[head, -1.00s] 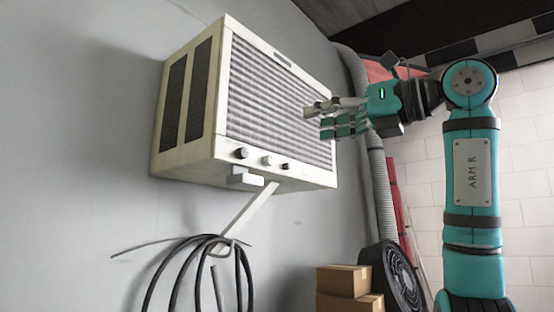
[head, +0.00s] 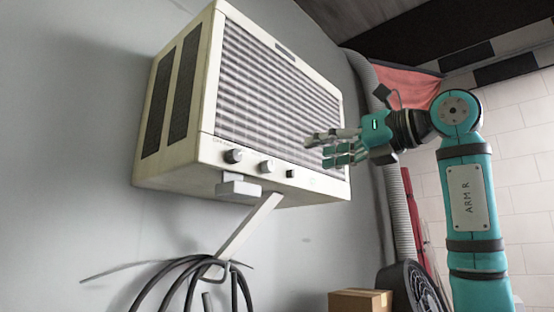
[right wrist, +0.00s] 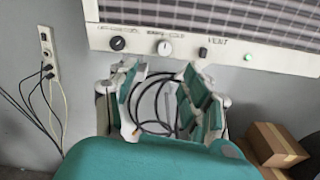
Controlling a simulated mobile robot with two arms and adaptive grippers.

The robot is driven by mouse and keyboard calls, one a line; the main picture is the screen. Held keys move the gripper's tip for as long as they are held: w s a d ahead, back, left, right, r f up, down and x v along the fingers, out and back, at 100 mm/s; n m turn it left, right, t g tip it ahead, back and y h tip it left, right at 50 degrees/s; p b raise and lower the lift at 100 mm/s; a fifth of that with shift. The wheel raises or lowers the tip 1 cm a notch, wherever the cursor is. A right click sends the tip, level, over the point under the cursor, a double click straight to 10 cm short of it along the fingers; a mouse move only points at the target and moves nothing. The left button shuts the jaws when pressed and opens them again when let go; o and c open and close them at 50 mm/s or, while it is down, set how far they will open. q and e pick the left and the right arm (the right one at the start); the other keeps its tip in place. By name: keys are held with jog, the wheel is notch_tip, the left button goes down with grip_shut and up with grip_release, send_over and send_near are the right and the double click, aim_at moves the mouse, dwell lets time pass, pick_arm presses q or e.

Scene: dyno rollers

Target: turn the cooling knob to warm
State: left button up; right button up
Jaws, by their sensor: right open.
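A cream air-conditioner unit (head: 180,168) is mounted on the wall, with a row of controls under its grille. In the head view these are a dark knob (head: 233,156) at left, a pale knob (head: 266,167) in the middle and a small black control (head: 290,173). The right wrist view shows the dark knob (right wrist: 117,43), the pale knob (right wrist: 164,47) and the black control (right wrist: 202,52) beside "VENT". The knob labels are too small to read surely. My right gripper (head: 324,149) is open and empty before the grille's lower right, apart from the knobs. My left gripper is out of view.
A pale bracket (head: 245,235) runs below the unit, with black cable loops (head: 190,280) hanging on it. A wall outlet with plugged cords (right wrist: 47,55) is at left in the wrist view. Cardboard boxes (head: 360,300), a fan (head: 412,287) and a duct hose (head: 398,205) stand at right.

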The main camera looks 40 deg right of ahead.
jog(key=p, duration=0.1)
send_near(272, 165)
jog(key=w, duration=0.3)
jog(key=w+p, duration=0.1)
jog(key=w, duration=0.3)
jog(key=shift+a+p, duration=0.35)
jog(key=shift+a, duration=0.05)
jog(key=shift+w+a, duration=0.15)
jog(key=shift+w, duration=0.45)
jog(key=shift+w+f, duration=0.1)
jog(key=shift+w, duration=0.1)
jog(key=shift+s, duration=0.1)
jog(key=shift+c, duration=1.3)
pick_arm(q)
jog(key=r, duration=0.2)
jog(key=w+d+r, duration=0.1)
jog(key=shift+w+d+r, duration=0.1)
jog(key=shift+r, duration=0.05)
pick_arm(e)
grip_shut()
